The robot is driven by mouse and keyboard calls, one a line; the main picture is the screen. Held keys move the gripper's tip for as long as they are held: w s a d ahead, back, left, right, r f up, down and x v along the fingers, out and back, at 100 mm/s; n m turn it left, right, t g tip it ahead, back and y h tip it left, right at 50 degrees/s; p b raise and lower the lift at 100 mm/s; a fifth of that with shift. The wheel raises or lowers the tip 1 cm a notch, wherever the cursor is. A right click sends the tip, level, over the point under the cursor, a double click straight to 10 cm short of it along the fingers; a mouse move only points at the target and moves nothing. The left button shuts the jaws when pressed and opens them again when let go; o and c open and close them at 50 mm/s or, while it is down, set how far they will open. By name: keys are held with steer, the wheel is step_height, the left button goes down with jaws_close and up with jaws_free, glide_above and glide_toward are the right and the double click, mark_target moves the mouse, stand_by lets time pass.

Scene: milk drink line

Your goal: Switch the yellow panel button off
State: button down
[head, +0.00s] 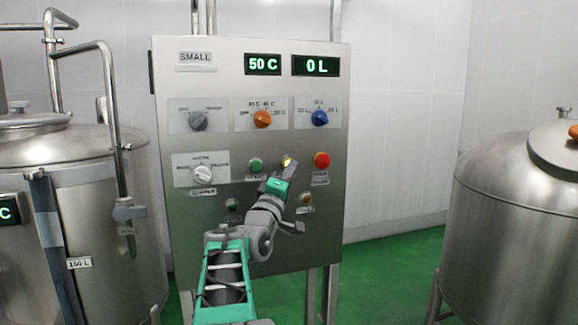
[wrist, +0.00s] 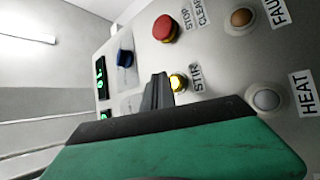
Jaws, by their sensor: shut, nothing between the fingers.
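The yellow panel button (head: 286,160) is on the steel control panel, between a green button and a red button, and looks lit. It also shows lit in the wrist view (wrist: 179,82), beside a partly readable label starting "STI". My gripper (head: 289,169) is in front of the panel, just below the button in the head view. In the wrist view its shut, empty fingers (wrist: 160,77) point at the panel right beside the button and overlap its edge. I cannot tell whether they touch it.
The red stop button (head: 321,160) and green button (head: 256,164) are close on either side. Orange (head: 262,119), blue (head: 320,118) and white (head: 203,174) knobs surround them. A fault lamp (wrist: 241,17) is nearby. Steel tanks stand left (head: 105,215) and right (head: 510,235).

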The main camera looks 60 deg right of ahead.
steer(key=shift+w+d, duration=0.3)
steer(key=shift+w, duration=0.05)
steer(key=shift+w+d, duration=0.3)
stand_by(0.7)
steer(key=shift+s+a+b, duration=0.6)
steer(key=shift+s+a, duration=0.05)
steer(key=shift+s+a+b, duration=1.75)
steer(key=shift+s+a, duration=0.35)
